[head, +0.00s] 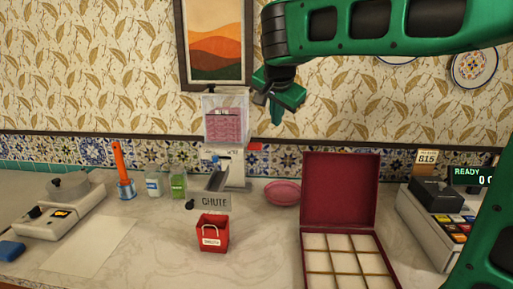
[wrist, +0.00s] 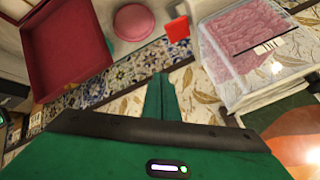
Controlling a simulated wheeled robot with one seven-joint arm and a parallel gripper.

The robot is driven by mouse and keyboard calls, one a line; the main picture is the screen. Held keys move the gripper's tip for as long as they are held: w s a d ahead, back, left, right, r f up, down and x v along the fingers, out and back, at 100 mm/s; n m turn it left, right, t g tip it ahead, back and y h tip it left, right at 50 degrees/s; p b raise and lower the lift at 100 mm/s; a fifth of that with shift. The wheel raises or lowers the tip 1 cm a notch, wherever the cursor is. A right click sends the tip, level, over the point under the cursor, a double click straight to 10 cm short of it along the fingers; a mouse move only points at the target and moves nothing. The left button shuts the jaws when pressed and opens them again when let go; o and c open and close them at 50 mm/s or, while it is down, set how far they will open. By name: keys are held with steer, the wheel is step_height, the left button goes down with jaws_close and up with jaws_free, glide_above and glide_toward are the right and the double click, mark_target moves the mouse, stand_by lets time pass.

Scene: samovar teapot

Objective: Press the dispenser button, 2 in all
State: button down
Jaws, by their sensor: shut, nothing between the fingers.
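The dispenser is a clear bin (head: 226,118) of pink contents above a grey chute marked CHUTE (head: 210,202). A flat red piece (head: 255,147) juts from its right side and looks like the button, though no marking on it is readable. In the wrist view the red piece (wrist: 177,29) lies beyond my fingertips, left of the clear bin (wrist: 245,45). My gripper (head: 277,117) is shut and empty, fingers pointing down, in the air right of the bin and above the red piece. The shut fingers also show in the wrist view (wrist: 160,88). They appear apart from the red piece.
Bottles (head: 177,183) and a scale (head: 60,212) are left. A register (head: 440,215) stands far right.

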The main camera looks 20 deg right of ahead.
step_height(320, 180, up, 4)
steer(key=t, duration=0.1)
glide_above(255, 145)
steer(key=s, duration=0.1)
steer(key=shift+a+f+m, duration=0.2)
steer(key=shift+f+m, duration=0.05)
steer(key=shift+m, duration=0.15)
steer(key=shift+f, duration=4.45)
steer(key=shift+f, duration=1.6)
steer(key=shift+r, duration=1.7)
